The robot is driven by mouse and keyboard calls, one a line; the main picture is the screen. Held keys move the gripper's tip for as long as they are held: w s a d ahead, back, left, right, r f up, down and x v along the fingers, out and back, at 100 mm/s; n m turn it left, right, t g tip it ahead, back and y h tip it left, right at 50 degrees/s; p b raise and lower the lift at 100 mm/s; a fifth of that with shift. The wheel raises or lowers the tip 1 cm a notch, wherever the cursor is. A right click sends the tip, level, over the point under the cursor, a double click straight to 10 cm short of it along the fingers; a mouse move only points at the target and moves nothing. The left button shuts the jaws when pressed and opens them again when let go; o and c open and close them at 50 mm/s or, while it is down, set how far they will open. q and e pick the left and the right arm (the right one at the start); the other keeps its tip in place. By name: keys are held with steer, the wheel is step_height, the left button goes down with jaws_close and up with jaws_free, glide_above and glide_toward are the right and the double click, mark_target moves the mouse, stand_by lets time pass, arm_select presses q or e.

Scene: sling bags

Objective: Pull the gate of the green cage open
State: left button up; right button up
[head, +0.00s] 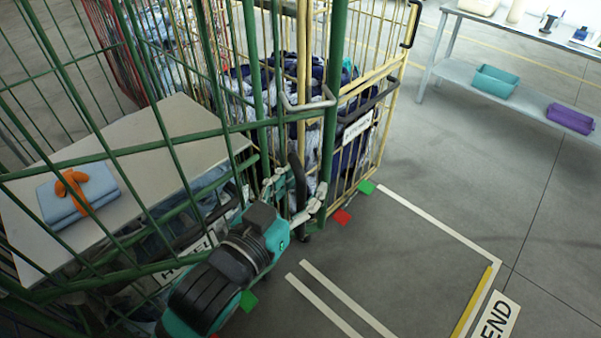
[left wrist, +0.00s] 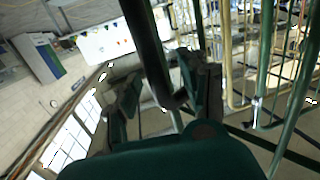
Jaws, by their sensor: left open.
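The green cage (head: 170,140) fills the left of the head view, with its barred gate side facing my arm. A dark upright handle (head: 296,172) shows near the green corner post (head: 332,110). My left gripper (head: 294,194) is at this handle, with its fingers open on either side of it. In the left wrist view the dark bar of the handle (left wrist: 150,50) runs down between the two spread fingers of the left gripper (left wrist: 168,95). I cannot tell whether either finger touches it. My right gripper is not in view.
A yellow cage (head: 385,95) with dark and white laundry stands behind. A grey board with a folded blue cloth (head: 75,195) is at the left. The floor at right is clear up to a table (head: 530,25).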

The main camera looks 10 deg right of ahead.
mark_target(300, 175)
arm_select(q)
steer(key=shift+t+h, duration=0.3)
steer(key=shift+h, duration=0.1)
step_height(300, 175, up, 4)
steer(key=shift+w+r, duration=0.15)
steer(key=shift+r, duration=0.05)
step_height(300, 175, down, 3)
steer(key=shift+a+f+y, duration=0.1)
steer(key=shift+y, duration=0.5)
steer(key=shift+s, duration=0.3)
steer(key=shift+s+a+g, duration=0.4)
steer(key=shift+s+a, duration=0.45)
steer(key=shift+s, duration=0.15)
steer(key=shift+s+a+p, duration=0.2)
steer(key=shift+s+p, duration=0.05)
steer(key=shift+p, duration=0.3)
steer(key=w+a+f+p+v, duration=0.1)
steer(key=a+p+v, duration=0.1)
steer(key=p+v, duration=0.8)
steer(key=shift+f+v, duration=0.65)
steer(key=shift+v, duration=2.45)
